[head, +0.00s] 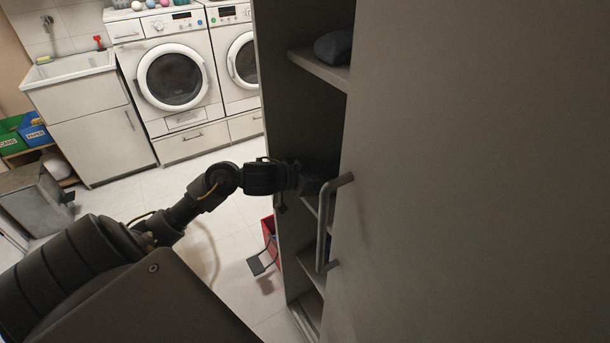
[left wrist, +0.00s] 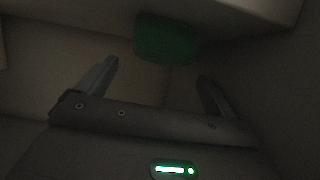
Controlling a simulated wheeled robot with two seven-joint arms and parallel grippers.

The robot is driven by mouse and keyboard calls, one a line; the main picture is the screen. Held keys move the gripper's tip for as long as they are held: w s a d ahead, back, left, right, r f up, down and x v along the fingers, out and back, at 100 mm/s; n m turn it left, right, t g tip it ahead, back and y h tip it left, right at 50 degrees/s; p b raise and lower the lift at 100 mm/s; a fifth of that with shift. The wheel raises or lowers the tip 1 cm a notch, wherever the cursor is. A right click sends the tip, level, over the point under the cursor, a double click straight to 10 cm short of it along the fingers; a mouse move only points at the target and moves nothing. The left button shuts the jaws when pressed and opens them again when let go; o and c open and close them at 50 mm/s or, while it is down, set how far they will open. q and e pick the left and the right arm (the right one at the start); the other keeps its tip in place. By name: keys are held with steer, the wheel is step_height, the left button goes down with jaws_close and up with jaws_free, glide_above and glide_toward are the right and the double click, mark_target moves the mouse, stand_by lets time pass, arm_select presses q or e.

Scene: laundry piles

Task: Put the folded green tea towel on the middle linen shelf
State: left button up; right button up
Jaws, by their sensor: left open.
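A green cloth, dim and folded-looking, which fits the green tea towel (left wrist: 168,40), shows in the left wrist view. It lies beyond my fingertips, against a pale panel edge at the top. I cannot tell whether it rests on a shelf. My left gripper (left wrist: 157,82) is open, its two fingers apart with nothing between them. In the head view my left gripper (head: 316,180) is dark and reaches into the tall grey cabinet, just above the middle shelf (head: 312,203). The towel cannot be made out there. My right gripper is out of view.
A dark folded cloth (head: 334,46) lies on the upper shelf (head: 318,68). A grey door (head: 470,170) with a bar handle (head: 325,225) hides the cabinet's right part. A red object (head: 269,240) stands on the floor. Washing machines (head: 170,75) and a sink cabinet (head: 92,120) are behind.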

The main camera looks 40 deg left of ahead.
arm_select(q)
steer(key=v, duration=0.8)
steer(key=shift+s, duration=0.2)
steer(key=s+d+f+n+g+y, duration=0.1)
steer(key=s+d+f+y, duration=0.1)
steer(key=s+f, duration=0.35)
steer(key=s+d+f+n+g+y, duration=0.1)
steer(key=s+d+f+y, duration=0.15)
steer(key=f, duration=0.55)
steer(key=s+d+f+g, duration=0.4)
steer(key=s+d, duration=0.1)
steer(key=s, duration=0.3)
steer(key=s+d+f+g, duration=0.3)
steer(key=s+d+f, duration=0.15)
steer(key=s, duration=0.35)
step_height(320, 180, down, 23)
steer(key=g, duration=0.1)
steer(key=s+a+f+g, duration=0.1)
steer(key=s+a+f, duration=0.2)
steer(key=s+f, duration=1.4)
steer(key=shift+s+f+m+g, duration=0.3)
steer(key=shift+s+f+g, duration=0.05)
steer(key=shift+s+g, duration=0.1)
